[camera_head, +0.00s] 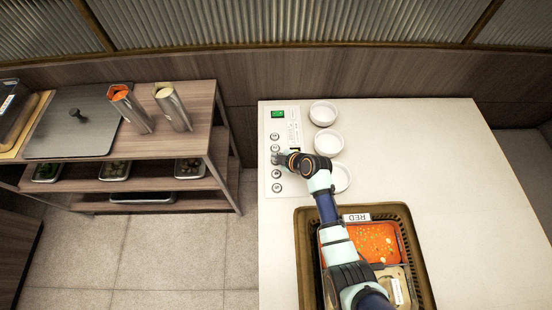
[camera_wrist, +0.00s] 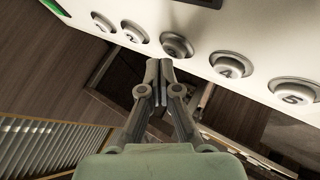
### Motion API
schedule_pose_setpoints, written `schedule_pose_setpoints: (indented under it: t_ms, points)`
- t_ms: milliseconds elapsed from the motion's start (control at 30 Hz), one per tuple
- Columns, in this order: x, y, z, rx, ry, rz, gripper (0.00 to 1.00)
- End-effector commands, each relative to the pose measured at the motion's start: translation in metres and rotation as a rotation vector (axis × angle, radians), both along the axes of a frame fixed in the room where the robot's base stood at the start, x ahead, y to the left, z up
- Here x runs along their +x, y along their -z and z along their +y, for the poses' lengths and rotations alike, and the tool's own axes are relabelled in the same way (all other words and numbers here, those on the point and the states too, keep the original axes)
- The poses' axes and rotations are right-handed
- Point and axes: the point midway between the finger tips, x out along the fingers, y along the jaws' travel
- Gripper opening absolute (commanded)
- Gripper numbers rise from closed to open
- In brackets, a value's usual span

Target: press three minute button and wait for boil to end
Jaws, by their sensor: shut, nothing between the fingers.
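The white control panel (camera_head: 267,180) lies at the left edge of the counter, with a green display (camera_head: 277,114) and a column of round buttons. In the wrist view the buttons are numbered: 1 (camera_wrist: 99,23), 2 (camera_wrist: 135,33), 4 (camera_wrist: 229,67) and 5 (camera_wrist: 294,92). The middle button (camera_wrist: 176,45), between 2 and 4, is the three button; its number is hard to read. My gripper (camera_wrist: 160,68) is shut and empty, its fingertips close by this button. I cannot tell whether they touch it. In the head view my gripper (camera_head: 279,158) covers that part of the panel.
Three white bowls (camera_head: 323,113) stand beside the panel, the nearest partly behind my arm. A brown-rimmed basin (camera_head: 303,240) holds orange-red broth (camera_head: 345,245) under a RED label (camera_head: 357,217). A wooden shelf (camera_head: 200,100) stands left across a gap. The counter's right side is clear.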

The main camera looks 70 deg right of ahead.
Motion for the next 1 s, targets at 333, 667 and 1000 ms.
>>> schedule_pose_setpoints:
  t_ms: [333, 667, 1000]
  points:
    - [0.000, -0.011, 0.000, -0.001, 0.001, 0.000, 0.00]
    - [0.000, -0.052, 0.000, 0.000, 0.001, -0.001, 0.00]
    - [0.000, -0.059, 0.000, 0.001, 0.001, 0.000, 0.00]
